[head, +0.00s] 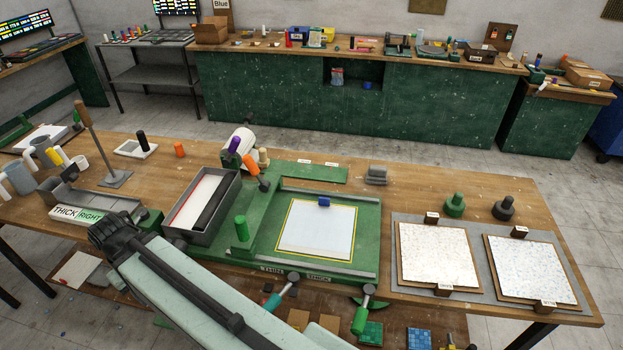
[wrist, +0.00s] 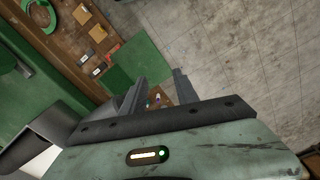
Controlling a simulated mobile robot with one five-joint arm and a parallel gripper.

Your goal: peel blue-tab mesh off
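The blue tab (head: 324,201) sits at the far edge of a white square sheet (head: 316,232), which looks like the mesh. The sheet lies flat inside a yellow outline on a green jig (head: 368,240) on the wooden bench. Whether tiles lie under the sheet cannot be seen. My gripper (wrist: 160,78) shows in the wrist view with its two grey fingers apart and nothing between them. It faces the tiled floor and a wooden surface, and neither the blue tab nor the sheet shows there. In the head view its fingers cannot be made out.
Two speckled white panels (head: 437,255) (head: 528,270) lie on a grey base at the right. A grey tray (head: 229,203) and a green upright knob (head: 241,228) stand left of the sheet. My arm crosses the front left. Bench beyond the panels is mostly clear.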

